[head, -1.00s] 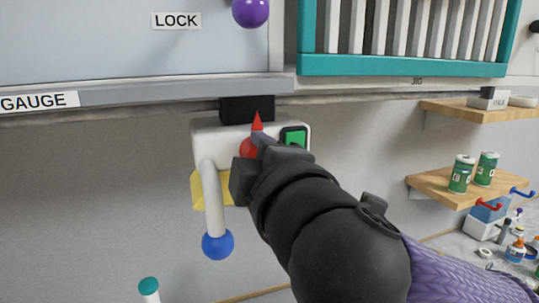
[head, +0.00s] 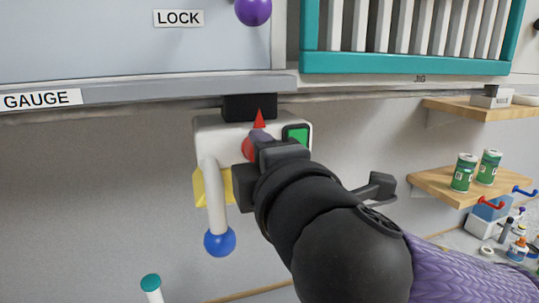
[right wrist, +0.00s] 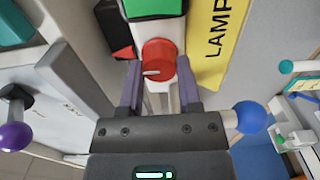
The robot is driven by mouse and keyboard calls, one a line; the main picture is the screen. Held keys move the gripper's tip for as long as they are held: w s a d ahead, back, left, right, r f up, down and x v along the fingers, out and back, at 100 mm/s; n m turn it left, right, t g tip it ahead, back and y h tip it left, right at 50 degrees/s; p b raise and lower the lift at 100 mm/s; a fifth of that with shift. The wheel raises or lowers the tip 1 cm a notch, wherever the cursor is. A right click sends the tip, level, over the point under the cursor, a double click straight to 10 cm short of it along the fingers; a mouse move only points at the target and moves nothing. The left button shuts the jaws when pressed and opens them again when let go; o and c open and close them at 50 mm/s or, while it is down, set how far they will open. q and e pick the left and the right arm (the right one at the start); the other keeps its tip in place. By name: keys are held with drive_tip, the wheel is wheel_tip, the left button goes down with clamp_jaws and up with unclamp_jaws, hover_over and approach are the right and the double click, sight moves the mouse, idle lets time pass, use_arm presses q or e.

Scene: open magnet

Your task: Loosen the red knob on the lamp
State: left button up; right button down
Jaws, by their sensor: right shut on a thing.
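The lamp unit is a white box (head: 207,135) under the panel ledge, with a black block on top. Its red knob (head: 248,148) is partly hidden by my right gripper (head: 257,146) in the head view. In the right wrist view the red knob (right wrist: 159,60) with a white mark on its face lies between the two purple fingertips of my right gripper (right wrist: 160,82). The right gripper is shut on the knob. A red pointer (head: 259,119) is above the knob. A yellow label (right wrist: 217,42) reading LAMP is beside it. My left gripper is not in view.
A green switch (head: 297,134) is right of the knob. A white lever with a blue ball (head: 219,241) hangs at left. A purple ball (head: 253,10) is above. Shelves with green cans (head: 464,172) stand at right.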

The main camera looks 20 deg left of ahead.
drive_tip(key=shift+c, duration=1.4)
unclamp_jaws()
drive_tip(key=b+v, duration=0.4)
drive_tip(key=v, duration=0.6)
drive_tip(key=shift+f, duration=0.1)
